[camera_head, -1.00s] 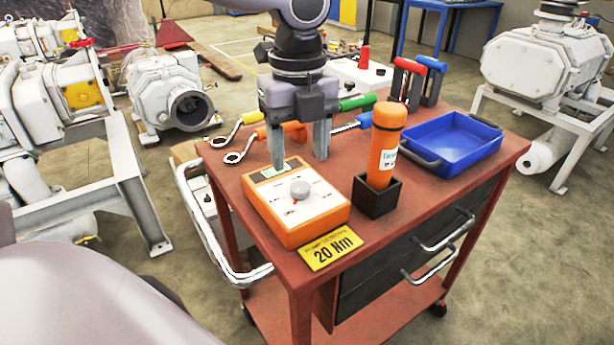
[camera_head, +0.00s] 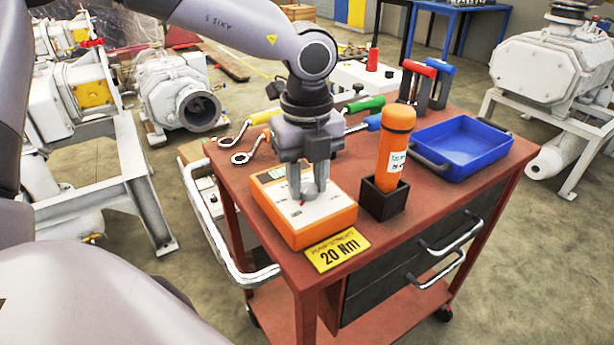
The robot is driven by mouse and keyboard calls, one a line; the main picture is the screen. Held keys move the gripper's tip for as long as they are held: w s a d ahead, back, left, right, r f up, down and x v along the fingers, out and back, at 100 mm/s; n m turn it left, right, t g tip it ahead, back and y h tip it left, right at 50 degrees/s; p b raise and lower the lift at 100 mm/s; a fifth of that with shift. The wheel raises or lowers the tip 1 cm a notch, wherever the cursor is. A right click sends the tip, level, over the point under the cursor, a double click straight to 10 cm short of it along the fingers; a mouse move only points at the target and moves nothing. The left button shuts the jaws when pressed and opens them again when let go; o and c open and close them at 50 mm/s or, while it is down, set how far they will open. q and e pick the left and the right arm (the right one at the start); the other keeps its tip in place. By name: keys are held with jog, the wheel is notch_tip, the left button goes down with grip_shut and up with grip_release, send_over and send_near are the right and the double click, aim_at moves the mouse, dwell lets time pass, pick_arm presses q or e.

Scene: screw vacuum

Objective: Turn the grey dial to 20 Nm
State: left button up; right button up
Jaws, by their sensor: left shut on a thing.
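The orange box with a white top (camera_head: 318,224) sits on the red cart near its front left corner. The grey dial (camera_head: 309,190) on its top is partly hidden by my left gripper (camera_head: 308,195). The left gripper points down over the box and is shut on the dial, one finger on each side of it. The dial's setting and the small display are not readable here. A yellow card (camera_head: 338,250) reading "20 Nm" lies at the cart's front edge. My right gripper is not in view.
An orange cylinder (camera_head: 393,150) stands in a black holder (camera_head: 383,204) just right of the box. A blue tray (camera_head: 462,150) is further right. The cart's metal handle (camera_head: 215,235) is at left.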

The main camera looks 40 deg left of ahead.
pick_arm(q)
jog(key=shift+f+m+b, duration=0.15)
jog(key=shift+m+b, duration=0.55)
jog(key=shift+b, duration=0.25)
jog(key=m+b, duration=0.2)
jog(key=shift+m, duration=0.3)
jog(key=m+b, duration=0.2)
jog(key=m, duration=0.2)
jog(key=shift+d+m, duration=0.1)
jog(key=shift+m, duration=0.2)
jog(key=shift+w+m, duration=0.1)
jog(key=shift+m, duration=0.8)
jog(key=m, duration=0.2)
jog(key=shift+m+b, duration=0.35)
jog(key=shift+m, duration=0.05)
jog(key=m, duration=0.3)
jog(key=shift+r, duration=0.2)
jog(key=shift+d+m, duration=0.1)
jog(key=shift+m, duration=1.6)
